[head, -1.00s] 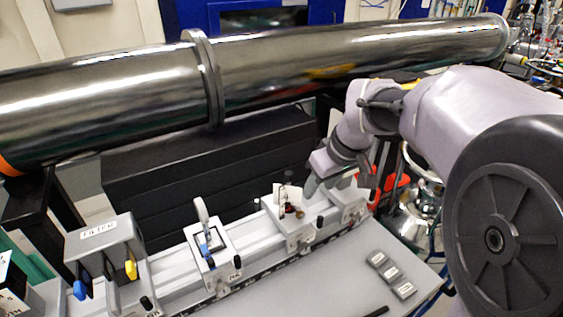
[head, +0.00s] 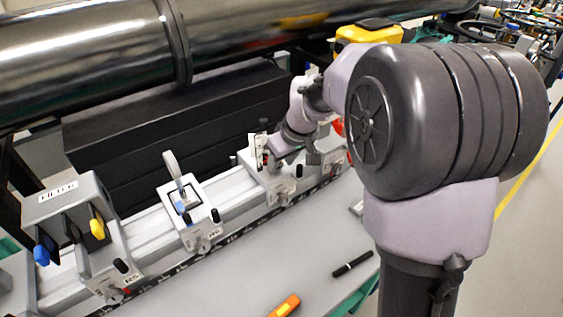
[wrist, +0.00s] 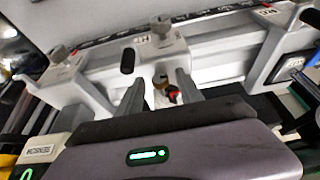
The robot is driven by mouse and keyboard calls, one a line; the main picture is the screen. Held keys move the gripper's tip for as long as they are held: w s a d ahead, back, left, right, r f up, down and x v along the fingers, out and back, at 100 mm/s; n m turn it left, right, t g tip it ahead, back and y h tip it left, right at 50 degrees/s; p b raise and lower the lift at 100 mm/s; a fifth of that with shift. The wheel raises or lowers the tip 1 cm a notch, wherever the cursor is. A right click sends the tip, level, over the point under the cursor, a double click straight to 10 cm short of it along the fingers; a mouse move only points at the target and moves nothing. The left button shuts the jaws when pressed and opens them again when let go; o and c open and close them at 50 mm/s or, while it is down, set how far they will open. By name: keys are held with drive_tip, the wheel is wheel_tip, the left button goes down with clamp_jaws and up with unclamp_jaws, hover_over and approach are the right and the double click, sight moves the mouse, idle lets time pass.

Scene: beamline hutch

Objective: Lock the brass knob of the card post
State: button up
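The card post stands on a white rail carrier (head: 275,184), with its pale card (head: 257,150) upright beside my gripper (head: 281,151). In the wrist view, my gripper (wrist: 162,88) has its two dark fingers apart. A small brass knob (wrist: 161,82) shows between the fingers, with a red part (wrist: 173,94) close to it. I cannot tell whether either finger touches the knob. The gripper body hides the lower part of the post in that view.
A large dark pipe (head: 90,65) runs above. A black pen (head: 352,263) and an orange tool (head: 285,306) lie on the grey bench, which is otherwise largely clear.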

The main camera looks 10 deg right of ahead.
clamp_jaws()
drive_tip(key=shift+w+d+y+p, duration=0.1)
drive_tip(key=shift+d+y+p, duration=0.15)
drive_tip(key=shift+y+p, duration=0.4)
drive_tip(key=shift+m+g+y, duration=0.3)
drive_tip(key=shift+g+y, duration=0.2)
drive_tip(key=shift+y, duration=0.15)
drive_tip(key=shift+o, duration=0.6)
unclamp_jaws()
drive_tip(key=p+v, duration=0.6)
drive_tip(key=v, duration=1.1)
drive_tip(key=shift+r, duration=0.15)
drive_tip(key=shift+d, duration=0.1)
